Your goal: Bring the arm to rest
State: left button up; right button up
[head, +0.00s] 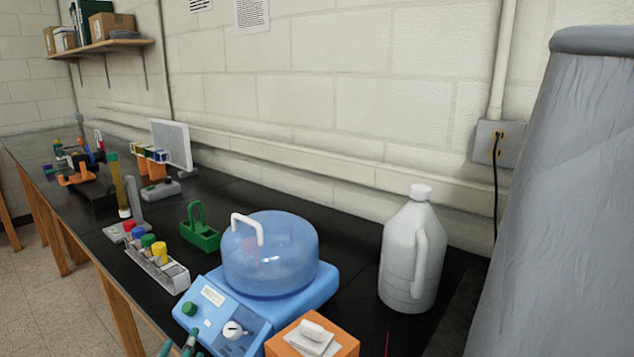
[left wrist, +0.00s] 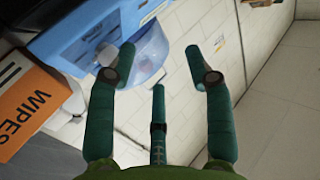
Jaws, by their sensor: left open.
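My left gripper (head: 183,347) shows only as teal fingertips at the bottom edge of the head view, in front of the blue machine. In the left wrist view my left gripper (left wrist: 160,72) has its teal fingers spread wide, with nothing between them. The blue machine with its clear dome (left wrist: 152,52) lies beyond the fingers there. An orange wipes box (left wrist: 30,95) is to the left of the fingers, apart from them. My right gripper is in neither view.
The blue machine (head: 208,318) stands on the black bench beside the wipes box (head: 340,340). A white jug (head: 410,255) is at right, near a large grey object (head: 570,200). A tube rack (head: 158,270) and green carrier (head: 200,235) are at left. Floor (head: 60,310) is clear.

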pick_arm(q)
jog(key=s+f+g, duration=0.8)
jog(key=s+f, duration=0.2)
jog(key=f, duration=0.5)
jog(key=s+d+f+m+g+h, duration=0.1)
jog(key=s+f+g, duration=0.25)
jog(key=s, duration=0.35)
jog(key=s+d+f+m+g, duration=0.2)
jog(key=s+f+g, duration=0.1)
jog(key=s+f, duration=0.3)
notch_tip(320, 180, down, 20)
jog(key=s, duration=0.2)
jog(key=s+a+f+g, duration=0.2)
jog(key=s+a+f, duration=0.1)
jog(key=s+f, duration=1.2)
jog(key=shift+s+a, duration=0.15)
jog(key=shift+s, duration=0.6)
